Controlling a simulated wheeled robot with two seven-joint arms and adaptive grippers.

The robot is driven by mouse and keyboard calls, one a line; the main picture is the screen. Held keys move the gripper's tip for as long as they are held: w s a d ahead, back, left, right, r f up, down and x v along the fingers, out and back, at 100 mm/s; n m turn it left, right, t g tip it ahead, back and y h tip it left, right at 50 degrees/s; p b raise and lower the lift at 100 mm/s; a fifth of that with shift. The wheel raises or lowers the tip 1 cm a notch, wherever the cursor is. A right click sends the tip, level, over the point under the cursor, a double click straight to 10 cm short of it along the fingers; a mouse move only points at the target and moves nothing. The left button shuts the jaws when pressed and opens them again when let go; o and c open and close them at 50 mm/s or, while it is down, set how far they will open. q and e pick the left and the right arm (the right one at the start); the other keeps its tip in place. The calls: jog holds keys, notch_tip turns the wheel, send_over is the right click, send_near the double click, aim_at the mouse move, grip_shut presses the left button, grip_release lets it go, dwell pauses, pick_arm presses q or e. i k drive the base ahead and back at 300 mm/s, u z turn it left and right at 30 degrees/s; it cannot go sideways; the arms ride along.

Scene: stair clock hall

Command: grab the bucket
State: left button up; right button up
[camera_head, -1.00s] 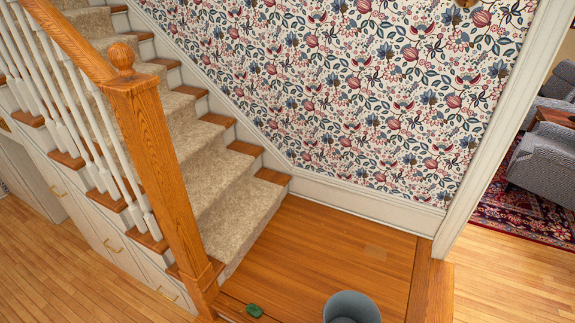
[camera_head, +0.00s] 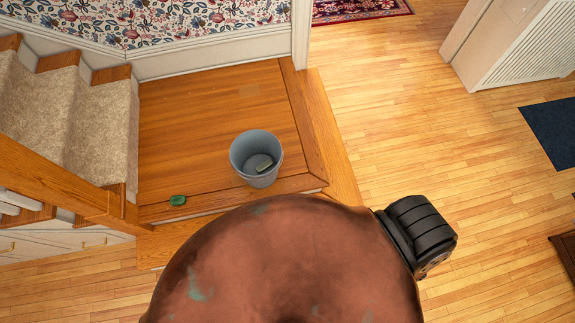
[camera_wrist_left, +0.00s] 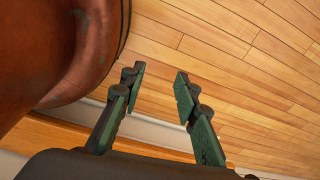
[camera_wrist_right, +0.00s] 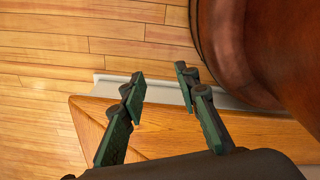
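The grey-blue bucket (camera_head: 243,160) stands upright and open-topped near the front edge of the wooden landing in the head view. A small pale, bar-like thing (camera_head: 264,166) lies inside it. My left gripper (camera_wrist_left: 160,76) is open and empty in the left wrist view, above the plank floor and a pale step edge. My right gripper (camera_wrist_right: 160,75) is open and empty in the right wrist view, over the floor and the corner of a wooden step. Neither gripper shows in the head view, and the bucket shows in neither wrist view.
A small green object (camera_head: 178,201) lies left of the bucket on the landing (camera_head: 200,110). Carpeted stairs (camera_head: 65,120) and a wooden railing are at the left. A wallpapered wall stands behind. Open plank floor (camera_head: 400,120) lies to the right, with a white cabinet-like unit (camera_head: 515,40) beyond.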

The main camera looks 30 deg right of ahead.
aim_at(250, 149)
jog(key=z, duration=0.45)
jog(key=k, duration=1.2)
jog(key=u, duration=1.3)
